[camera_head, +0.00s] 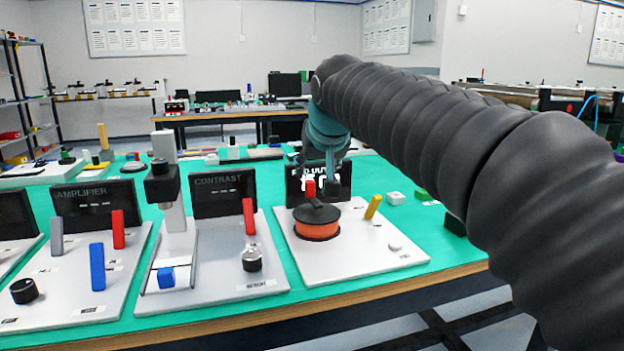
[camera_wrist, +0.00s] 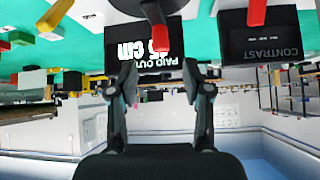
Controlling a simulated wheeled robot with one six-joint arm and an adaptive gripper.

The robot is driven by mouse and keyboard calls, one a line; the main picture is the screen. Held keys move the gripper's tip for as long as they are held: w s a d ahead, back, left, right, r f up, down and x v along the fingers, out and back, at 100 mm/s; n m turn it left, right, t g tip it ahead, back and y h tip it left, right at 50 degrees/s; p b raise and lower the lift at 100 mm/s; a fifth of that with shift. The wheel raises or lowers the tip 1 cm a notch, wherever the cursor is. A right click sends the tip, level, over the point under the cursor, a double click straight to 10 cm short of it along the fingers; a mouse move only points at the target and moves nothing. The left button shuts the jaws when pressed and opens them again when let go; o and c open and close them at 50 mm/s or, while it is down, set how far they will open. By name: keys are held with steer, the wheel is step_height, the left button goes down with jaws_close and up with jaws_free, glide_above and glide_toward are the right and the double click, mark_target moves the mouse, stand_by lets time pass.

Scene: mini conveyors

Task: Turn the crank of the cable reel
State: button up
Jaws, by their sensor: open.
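The cable reel (camera_head: 317,229) is an orange drum with a black top, on a light grey board right of centre in the head view. Its crank has a red upright handle (camera_head: 310,187) on the top. In the wrist view, which is upside down, the red handle (camera_wrist: 160,40) and the black reel top (camera_wrist: 152,8) hang at the upper edge. My gripper (camera_wrist: 160,70) is open and empty, with the handle roughly between its fingers in the picture but apart from them. In the head view my gripper (camera_head: 323,165) is by the handle, partly hiding the display.
A dark display (camera_head: 340,183) stands behind the reel; the wrist view shows it reading "PAID OUT" in cm. A yellow lever (camera_head: 373,206) and a pale button (camera_head: 395,246) share the reel's board. A contrast station (camera_head: 224,194) and an amplifier station (camera_head: 97,205) stand to the left.

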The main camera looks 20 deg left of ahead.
steer(key=v, duration=0.4)
steer(key=shift+s+d+r, duration=0.1)
steer(key=shift+s+r, duration=0.2)
steer(key=s+d+f+m+h, duration=0.1)
steer(key=s+d+f, duration=0.35)
steer(key=d, duration=0.45)
steer(key=s+d+f+m+h, duration=0.1)
steer(key=s+d+f, duration=0.4)
steer(key=d, duration=0.5)
steer(key=s+d+f+m+g+h, duration=0.1)
steer(key=s+d+f, duration=0.4)
steer(key=s+f, duration=0.2)
steer(key=s+d+f+m+g+h, duration=0.1)
steer(key=s+d+f, duration=0.5)
steer(key=f, duration=0.5)
steer(key=shift+s+f+m, duration=0.3)
steer(key=shift+s+f, duration=0.05)
steer(key=shift+s, duration=0.65)
